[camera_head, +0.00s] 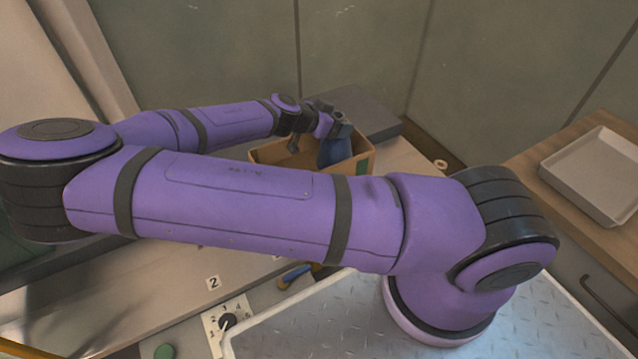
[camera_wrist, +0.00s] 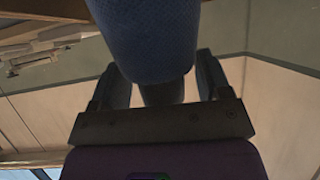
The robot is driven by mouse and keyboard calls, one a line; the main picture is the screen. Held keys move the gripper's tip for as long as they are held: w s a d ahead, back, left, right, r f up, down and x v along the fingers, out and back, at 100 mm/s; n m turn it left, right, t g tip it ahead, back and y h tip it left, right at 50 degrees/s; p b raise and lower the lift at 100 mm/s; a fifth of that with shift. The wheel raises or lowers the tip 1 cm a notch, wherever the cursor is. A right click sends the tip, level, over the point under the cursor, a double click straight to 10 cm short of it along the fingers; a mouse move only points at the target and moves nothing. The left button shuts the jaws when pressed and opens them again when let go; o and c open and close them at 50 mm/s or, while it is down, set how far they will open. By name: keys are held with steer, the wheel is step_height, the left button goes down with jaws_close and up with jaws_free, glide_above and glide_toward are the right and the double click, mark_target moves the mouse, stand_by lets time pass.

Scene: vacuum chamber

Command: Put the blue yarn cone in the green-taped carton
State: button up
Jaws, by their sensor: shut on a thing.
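The blue yarn cone (camera_head: 336,149) is in my gripper (camera_head: 326,122), at the right part of an open brown carton (camera_head: 362,163) on the bench. Its lower part is hidden by the carton's wall or by my arm, so I cannot tell whether it touches the carton floor. A little green shows at the carton's right edge; most of its front is hidden behind my arm. In the wrist view the blue cone (camera_wrist: 150,42) fills the top middle, between the two dark fingers of my gripper (camera_wrist: 160,88).
A dark grey slab (camera_head: 362,110) lies right behind the carton, near the wall. A pale metal tray (camera_head: 597,175) sits on a wooden counter at the right. A dial panel (camera_head: 228,322) is at the bench front. My arm covers much of the bench.

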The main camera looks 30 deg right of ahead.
mark_target(323, 149)
steer(key=shift+f, duration=4.8)
steer(key=o, duration=1.5)
steer(key=shift+v, duration=3.8)
steer(key=shift+s, duration=0.1)
